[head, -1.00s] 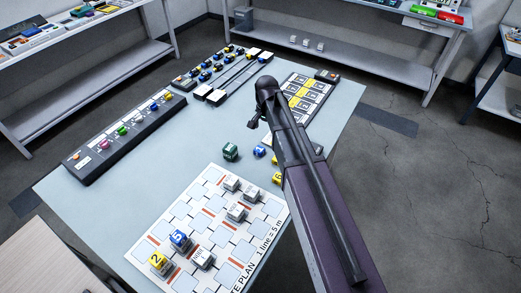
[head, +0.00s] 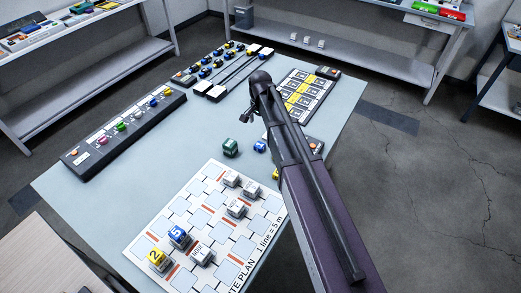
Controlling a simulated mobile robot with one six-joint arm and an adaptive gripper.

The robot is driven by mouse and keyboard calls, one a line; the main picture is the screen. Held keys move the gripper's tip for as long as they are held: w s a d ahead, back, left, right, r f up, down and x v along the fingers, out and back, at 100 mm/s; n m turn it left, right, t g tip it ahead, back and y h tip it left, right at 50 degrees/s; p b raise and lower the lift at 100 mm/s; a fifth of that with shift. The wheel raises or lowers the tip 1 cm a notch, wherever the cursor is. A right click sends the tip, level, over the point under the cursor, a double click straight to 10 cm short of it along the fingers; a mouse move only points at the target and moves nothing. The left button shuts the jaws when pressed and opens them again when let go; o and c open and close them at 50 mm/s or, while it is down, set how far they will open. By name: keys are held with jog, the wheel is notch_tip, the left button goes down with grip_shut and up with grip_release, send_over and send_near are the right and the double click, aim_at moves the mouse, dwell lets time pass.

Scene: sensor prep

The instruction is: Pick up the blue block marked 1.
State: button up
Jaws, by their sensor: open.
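A blue block (head: 260,146) with a white mark, too small to read for certain, stands on the table just left of my arm. A green block (head: 230,147) stands to its left, with a gap between them. Another blue block (head: 179,236), marked 5, stands on the site plan sheet (head: 226,169). My gripper (head: 245,118) shows small and dark at the far end of my arm, above the table and beyond the blue and green blocks. It is open, with nothing seen between its fingers.
A yellow block (head: 158,260) marked 2 and several white blocks (head: 202,254) stand on the sheet. A yellow block (head: 275,174) is mostly hidden by my arm. A long dark button panel (head: 125,130) lies at left, a slotted panel (head: 303,92) at right. The table's left middle is clear.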

aim_at(260, 145)
jog(key=shift+f+b, duration=3.05)
jog(key=shift+f, duration=0.3)
jog(key=shift+s+a+f+b, duration=0.1)
jog(key=shift+s+f+b, duration=0.05)
jog(key=shift+f+b, duration=2.45)
jog(key=c, duration=1.1)
